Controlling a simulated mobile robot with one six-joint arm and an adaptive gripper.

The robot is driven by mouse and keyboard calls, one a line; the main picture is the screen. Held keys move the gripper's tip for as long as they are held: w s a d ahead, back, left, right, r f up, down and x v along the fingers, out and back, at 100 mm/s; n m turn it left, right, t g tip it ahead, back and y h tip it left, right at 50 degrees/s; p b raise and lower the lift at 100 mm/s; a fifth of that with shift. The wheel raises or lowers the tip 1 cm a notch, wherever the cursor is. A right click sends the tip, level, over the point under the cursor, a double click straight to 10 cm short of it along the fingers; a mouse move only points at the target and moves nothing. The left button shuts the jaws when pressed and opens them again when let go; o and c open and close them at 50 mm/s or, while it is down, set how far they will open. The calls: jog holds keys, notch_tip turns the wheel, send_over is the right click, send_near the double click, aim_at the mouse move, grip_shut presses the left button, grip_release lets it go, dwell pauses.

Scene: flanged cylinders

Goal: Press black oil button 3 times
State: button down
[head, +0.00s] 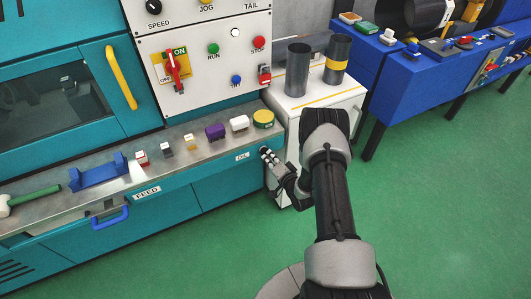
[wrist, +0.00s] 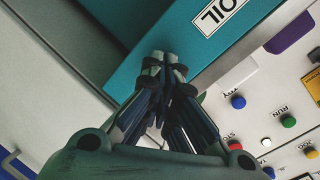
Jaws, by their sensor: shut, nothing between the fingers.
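The OIL label (head: 242,156) is on the teal front of the machine, just below the metal shelf, and it also shows in the wrist view (wrist: 220,15). My gripper (head: 267,153) is shut and empty, its fingertips close to the teal front just right of this label. In the wrist view the fingertips (wrist: 164,66) lie over the teal front, below the label in the picture. I cannot make out the black oil button; the fingers seem to cover that spot. Whether they touch the front I cannot tell.
A white cabinet (head: 322,112) with two dark flanged cylinders stands right of the machine. The green floor (head: 440,200) is open at right.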

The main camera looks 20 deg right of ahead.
jog(key=shift+w+b, duration=0.45)
jog(key=shift+w, duration=0.1)
dwell(0.9)
jog(key=shift+w, duration=0.2)
jog(key=shift+f+p+v, duration=0.2)
jog(key=shift+v, duration=0.7)
jog(key=shift+f+p+v, duration=0.25)
jog(key=shift+v, duration=0.7)
jog(key=shift+f+p+v, duration=0.2)
jog(key=shift+v, duration=0.7)
jog(key=shift+s, duration=0.15)
